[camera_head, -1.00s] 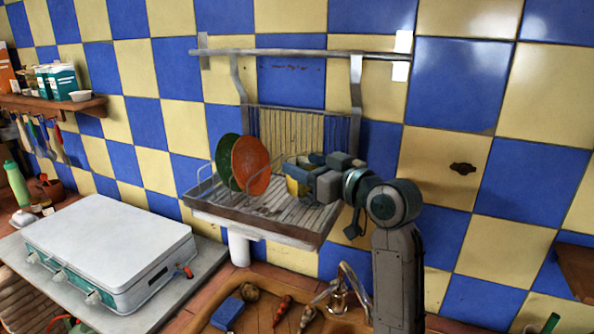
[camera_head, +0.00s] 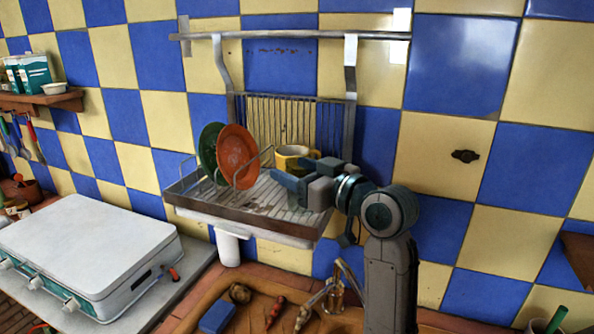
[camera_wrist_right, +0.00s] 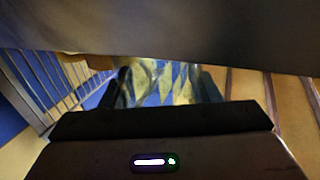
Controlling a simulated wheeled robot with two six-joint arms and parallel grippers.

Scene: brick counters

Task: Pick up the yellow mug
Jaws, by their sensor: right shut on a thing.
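The yellow mug (camera_head: 290,158) stands at the back of the wall dish rack, right of the two plates. In the head view its lower part is hidden by my right gripper. My right gripper (camera_head: 298,180) is low over the rack, in front of the mug and overlapping it in the picture. A clear glass (camera_head: 298,200) shows under the fingers. In the right wrist view the see-through glass (camera_wrist_right: 148,80) is between the two dark fingers, which are shut on it. My left gripper is out of view.
The dish rack (camera_head: 240,213) holds an orange plate (camera_head: 236,157) and a green plate (camera_head: 208,150). A metal rail (camera_head: 290,34) runs above. A white stove (camera_head: 85,250) stands at the left.

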